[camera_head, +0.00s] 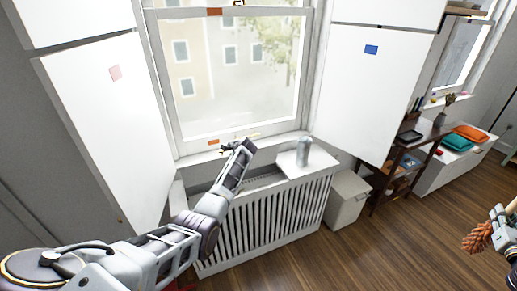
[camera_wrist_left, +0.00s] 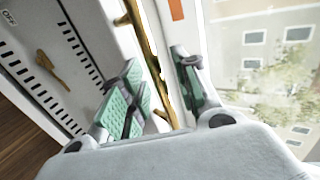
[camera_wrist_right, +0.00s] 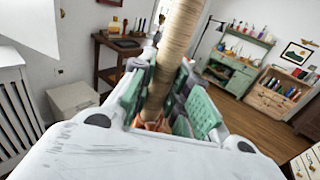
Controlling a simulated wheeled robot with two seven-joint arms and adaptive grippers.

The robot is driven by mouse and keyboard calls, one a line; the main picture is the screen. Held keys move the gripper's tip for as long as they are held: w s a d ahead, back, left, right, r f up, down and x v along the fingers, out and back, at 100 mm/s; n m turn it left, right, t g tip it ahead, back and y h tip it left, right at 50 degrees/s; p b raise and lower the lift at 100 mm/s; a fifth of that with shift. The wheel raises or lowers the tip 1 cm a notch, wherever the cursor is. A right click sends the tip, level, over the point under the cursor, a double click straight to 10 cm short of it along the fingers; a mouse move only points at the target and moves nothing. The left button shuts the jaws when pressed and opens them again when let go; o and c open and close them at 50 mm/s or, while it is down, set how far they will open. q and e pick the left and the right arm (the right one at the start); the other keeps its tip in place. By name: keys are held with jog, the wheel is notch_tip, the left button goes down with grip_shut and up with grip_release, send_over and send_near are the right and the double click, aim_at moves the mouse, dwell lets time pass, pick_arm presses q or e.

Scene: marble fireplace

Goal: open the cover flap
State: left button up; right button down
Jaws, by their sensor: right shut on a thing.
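The white slatted radiator cover (camera_head: 270,220) stands under the window. On its top, a pale board (camera_head: 318,158) lies at the right, and a darker gap shows left of it; I cannot tell which part is the flap. My left gripper (camera_head: 240,148) is above the cover's left part, at the sill. In the left wrist view it is open (camera_wrist_left: 160,92), with a brass strip (camera_wrist_left: 143,45) behind the gap between its fingers; contact is unclear. A slotted panel (camera_wrist_left: 65,65) marked OFF has a brass lever (camera_wrist_left: 52,70). My right gripper (camera_wrist_right: 168,105) is shut on a ribbed tan stick (camera_wrist_right: 180,40).
A grey can (camera_head: 303,151) stands on the pale board. White shutter-like panels (camera_head: 105,130) flank the window (camera_head: 240,70). A white box (camera_head: 347,198) and dark shelf (camera_head: 395,180) stand right of the cover.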

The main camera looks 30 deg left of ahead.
pick_arm(q)
jog(key=v, duration=1.1)
jog(key=shift+s+d+r, duration=0.15)
jog(key=shift+d+r, duration=0.05)
jog(key=shift+r, duration=0.05)
dwell(0.4)
dwell(0.4)
dwell(0.4)
